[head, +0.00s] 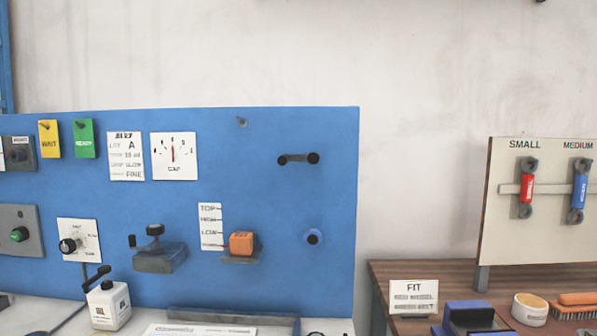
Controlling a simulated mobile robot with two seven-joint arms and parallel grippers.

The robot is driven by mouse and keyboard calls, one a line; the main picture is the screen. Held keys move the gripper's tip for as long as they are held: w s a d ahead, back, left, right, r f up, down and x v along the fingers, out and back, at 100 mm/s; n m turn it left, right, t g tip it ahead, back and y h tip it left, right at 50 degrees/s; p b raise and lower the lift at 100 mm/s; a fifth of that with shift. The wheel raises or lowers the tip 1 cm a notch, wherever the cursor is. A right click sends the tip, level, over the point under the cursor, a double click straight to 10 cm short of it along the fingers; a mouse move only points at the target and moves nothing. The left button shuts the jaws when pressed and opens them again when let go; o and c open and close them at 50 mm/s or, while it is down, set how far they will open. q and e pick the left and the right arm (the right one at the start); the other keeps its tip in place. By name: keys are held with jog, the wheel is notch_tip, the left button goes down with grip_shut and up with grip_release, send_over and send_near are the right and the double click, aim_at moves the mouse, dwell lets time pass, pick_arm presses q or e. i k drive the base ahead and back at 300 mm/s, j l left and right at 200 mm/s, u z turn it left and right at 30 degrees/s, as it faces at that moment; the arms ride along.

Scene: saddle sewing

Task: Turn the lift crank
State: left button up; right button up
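A dark crank arm (298,159) with a round black end at each side sits level on the upper right of the blue panel (270,140). No label on it is readable, so I cannot tell for sure that it is the lift crank. Below it to the left is a height scale (210,226) reading TOP, HIGH and LOW, with an orange block (241,243) beside its lower end. A grey block with a black knob and small handle (160,255) stands out from the panel further left. Neither of my grippers is in view.
A dial gauge (174,156) and yellow WAIT (49,139) and green READY (84,138) tags hang left. A white bottle (109,305) stands in front. A wooden bench (385,285) is at right.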

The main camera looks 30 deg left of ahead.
aim_at(312, 158)
jog(key=k+j+u, duration=0.1)
jog(key=j+u, duration=0.15)
jog(key=j, duration=0.3)
jog(key=k+j+u, duration=0.1)
jog(key=j+u, duration=0.15)
jog(key=j, duration=0.35)
jog(key=k, duration=0.2)
